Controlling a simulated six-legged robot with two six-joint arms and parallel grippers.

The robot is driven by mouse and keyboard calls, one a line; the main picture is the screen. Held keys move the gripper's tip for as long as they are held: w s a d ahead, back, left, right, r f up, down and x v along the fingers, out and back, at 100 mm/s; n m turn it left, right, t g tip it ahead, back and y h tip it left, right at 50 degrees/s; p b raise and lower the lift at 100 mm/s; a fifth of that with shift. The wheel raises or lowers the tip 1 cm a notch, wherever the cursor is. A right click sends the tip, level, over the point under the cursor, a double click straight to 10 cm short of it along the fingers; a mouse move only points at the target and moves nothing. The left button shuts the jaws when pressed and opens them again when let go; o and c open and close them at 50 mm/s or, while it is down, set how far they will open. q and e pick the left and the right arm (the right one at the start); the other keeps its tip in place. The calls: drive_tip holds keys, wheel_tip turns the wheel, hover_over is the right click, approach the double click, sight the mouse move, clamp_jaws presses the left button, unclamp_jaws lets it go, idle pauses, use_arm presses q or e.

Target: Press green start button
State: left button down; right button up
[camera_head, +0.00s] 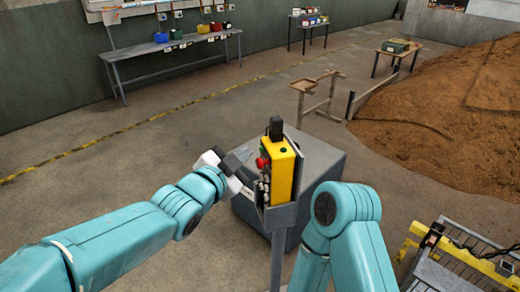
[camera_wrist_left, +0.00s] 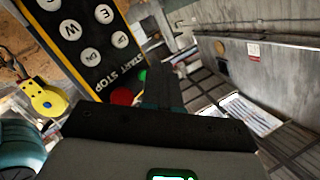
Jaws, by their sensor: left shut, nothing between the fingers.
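A yellow control box (camera_head: 283,172) stands on a grey post, with buttons on its left-facing panel. The green start button (camera_wrist_left: 143,76) shows in the left wrist view beside the "START STOP" lettering, partly hidden by my fingers. The red stop button (camera_wrist_left: 122,96) is next to it. In the head view the red button (camera_head: 262,162) shows on the panel's edge. My left gripper (camera_head: 241,158) is shut and empty, close to the left of the panel. In the wrist view its dark fingers (camera_wrist_left: 161,88) reach right beside the green button; I cannot tell whether they touch it. My right gripper is out of view.
A grey cabinet (camera_head: 318,160) stands behind the box. My right arm is bent just right of the post. A yellow-railed metal frame (camera_head: 455,258) is at the lower right, and a brown grain heap (camera_head: 440,110) lies beyond. The floor at the left is clear.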

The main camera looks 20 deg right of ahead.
use_arm(q)
drive_tip(key=shift+d, duration=0.1)
idle(0.7)
drive_tip(key=shift+d+b, duration=0.3)
drive_tip(key=shift+d, duration=0.05)
drive_tip(key=shift+s+d+b, duration=0.15)
drive_tip(key=shift+d+b, duration=0.2)
drive_tip(key=shift+d, duration=0.15)
idle(0.8)
drive_tip(key=shift+a, duration=0.1)
drive_tip(key=shift+a+p, duration=0.35)
drive_tip(key=shift+a, duration=0.5)
drive_tip(key=a, duration=0.1)
drive_tip(key=a+p, duration=0.1)
drive_tip(key=a, duration=0.1)
drive_tip(key=w+a+p, duration=0.1)
drive_tip(key=a, duration=0.1)
idle(2.1)
